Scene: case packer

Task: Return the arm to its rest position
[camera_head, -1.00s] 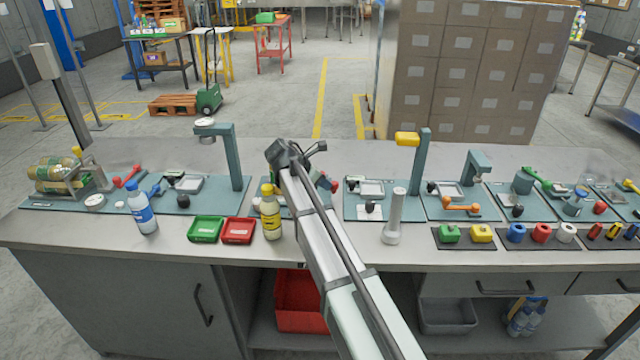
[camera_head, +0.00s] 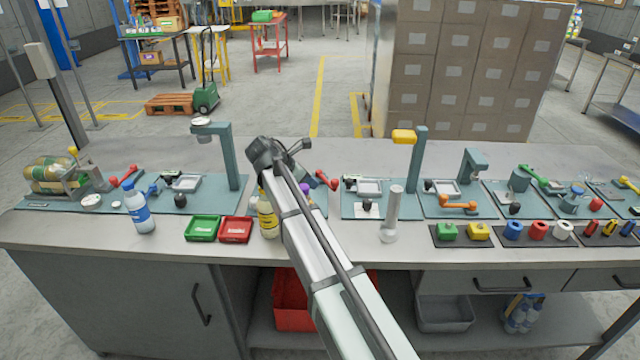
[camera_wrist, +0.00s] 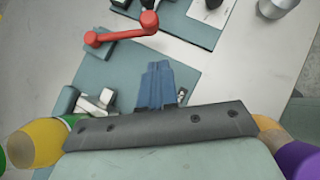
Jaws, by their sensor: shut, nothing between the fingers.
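My gripper (camera_wrist: 158,68) shows in the wrist view as two blue fingers pressed together, with nothing between them. Its fingers point over a teal fixture plate (camera_wrist: 150,68) on the bench; I cannot tell its height. A red handle (camera_wrist: 121,34) lies beyond the fingertips. In the head view my arm reaches forward over the bench, and its far end is above the middle-left fixtures. The fingers are hidden there.
A yellow bottle (camera_head: 266,217) stands beside my arm, partly covered by it. A red tray (camera_head: 236,230) and a green tray (camera_head: 203,229) lie left of it. A teal post (camera_head: 228,155) rises to the left, another (camera_head: 418,160) to the right. A grey cylinder (camera_head: 393,215) stands right.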

